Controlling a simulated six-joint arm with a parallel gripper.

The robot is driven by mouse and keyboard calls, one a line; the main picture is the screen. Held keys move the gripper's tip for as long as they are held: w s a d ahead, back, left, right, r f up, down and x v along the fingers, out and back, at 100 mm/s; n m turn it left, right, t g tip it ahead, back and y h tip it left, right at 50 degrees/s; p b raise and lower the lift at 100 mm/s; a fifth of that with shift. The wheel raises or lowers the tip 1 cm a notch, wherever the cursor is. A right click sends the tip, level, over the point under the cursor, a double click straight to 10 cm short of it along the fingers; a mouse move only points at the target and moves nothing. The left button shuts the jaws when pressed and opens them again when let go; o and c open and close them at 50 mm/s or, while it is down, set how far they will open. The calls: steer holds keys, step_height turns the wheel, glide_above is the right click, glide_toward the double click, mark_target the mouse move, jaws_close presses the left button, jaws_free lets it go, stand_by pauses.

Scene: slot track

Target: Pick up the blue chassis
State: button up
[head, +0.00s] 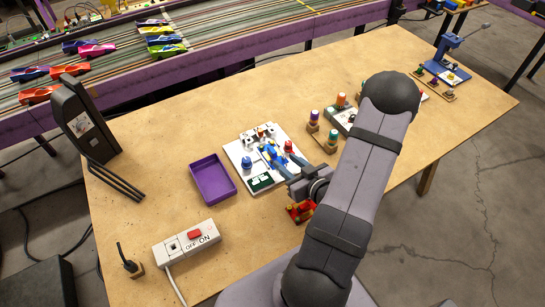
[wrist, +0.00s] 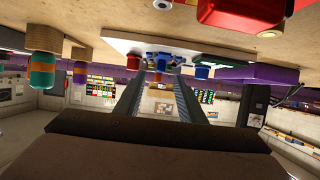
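The blue chassis (head: 269,153) lies on a white board (head: 233,151) in the middle of the table. Part of it is hidden behind my gripper in the head view. My gripper (head: 283,164) reaches in low over the board from the lower right, with its tips close to the chassis. In the wrist view, which appears upside down, my two fingers (wrist: 159,78) stand apart with an empty gap between them. A blue part (wrist: 158,59) shows ahead of the tips there. I cannot tell whether the fingers touch it.
A purple tray (head: 212,180) lies left. A red part (head: 300,211) is beside my arm. A white switch box (head: 187,245) lies in front.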

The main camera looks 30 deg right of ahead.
mark_target(273, 150)
steer(key=shift+w, duration=0.1)
steer(key=shift+x, duration=1)
steer(key=shift+w+a+p, duration=0.1)
steer(key=shift+w+p, duration=0.4)
steer(key=p+x, duration=0.1)
steer(key=x, duration=0.2)
steer(key=shift+w+r, duration=0.15)
steer(key=shift+r, duration=0.05)
steer(key=shift+w+f, duration=0.25)
steer(key=shift+w, duration=0.3)
steer(key=shift+c, duration=0.6)
jaws_close()
